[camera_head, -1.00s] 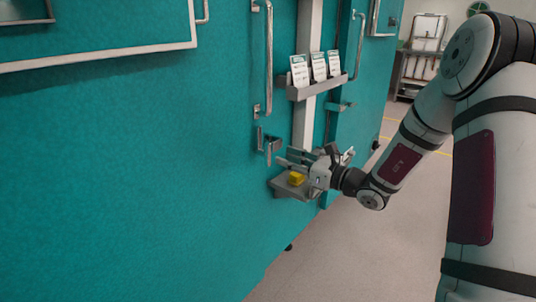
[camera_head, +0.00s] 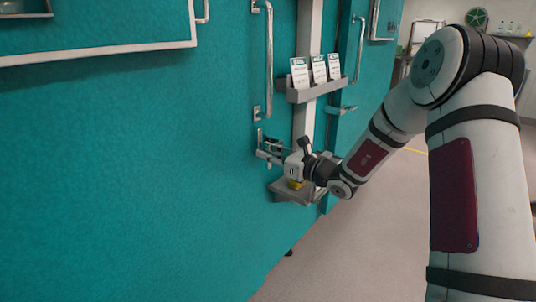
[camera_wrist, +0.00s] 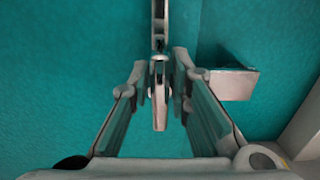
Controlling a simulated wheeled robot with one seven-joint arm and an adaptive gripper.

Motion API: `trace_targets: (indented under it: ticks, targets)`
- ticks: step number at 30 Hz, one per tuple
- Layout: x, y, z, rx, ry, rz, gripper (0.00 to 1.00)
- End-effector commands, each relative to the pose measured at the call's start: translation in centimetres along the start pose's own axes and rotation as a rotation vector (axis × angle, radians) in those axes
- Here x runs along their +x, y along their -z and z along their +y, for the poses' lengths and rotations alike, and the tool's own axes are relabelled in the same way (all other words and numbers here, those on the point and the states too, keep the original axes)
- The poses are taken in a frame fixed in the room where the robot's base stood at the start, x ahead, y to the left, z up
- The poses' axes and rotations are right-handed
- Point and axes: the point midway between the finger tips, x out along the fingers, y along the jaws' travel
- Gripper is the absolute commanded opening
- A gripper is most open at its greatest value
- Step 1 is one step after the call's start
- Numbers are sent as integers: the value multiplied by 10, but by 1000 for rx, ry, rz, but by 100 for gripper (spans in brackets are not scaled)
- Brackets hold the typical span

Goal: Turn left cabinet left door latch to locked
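The latch of the teal cabinet door (camera_head: 150,150) is a small metal lever on a plate (camera_head: 260,137), below the long vertical handle. In the wrist view the latch lever (camera_wrist: 160,98) points down toward the camera, between the two fingers of my gripper (camera_wrist: 162,80). The fingers are apart, one on each side of the lever, with a narrow gap showing on both sides. In the head view my gripper (camera_head: 270,152) is up at the latch and partly hides it.
A card rack (camera_head: 310,92) is above, on the post. A metal bracket (camera_wrist: 233,84) is right of the fingers. A second handle (camera_head: 359,48) is farther right.

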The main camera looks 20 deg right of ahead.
Motion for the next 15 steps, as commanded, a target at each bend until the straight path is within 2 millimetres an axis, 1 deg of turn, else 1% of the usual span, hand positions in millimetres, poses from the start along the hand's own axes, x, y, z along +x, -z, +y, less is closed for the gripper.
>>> trace_targets:
  ticks: [10, 15]
  targets:
    - [0, 0, 1, 12, -1, 1, 0]
    - [0, -1, 0, 66, -1, 2, 0]
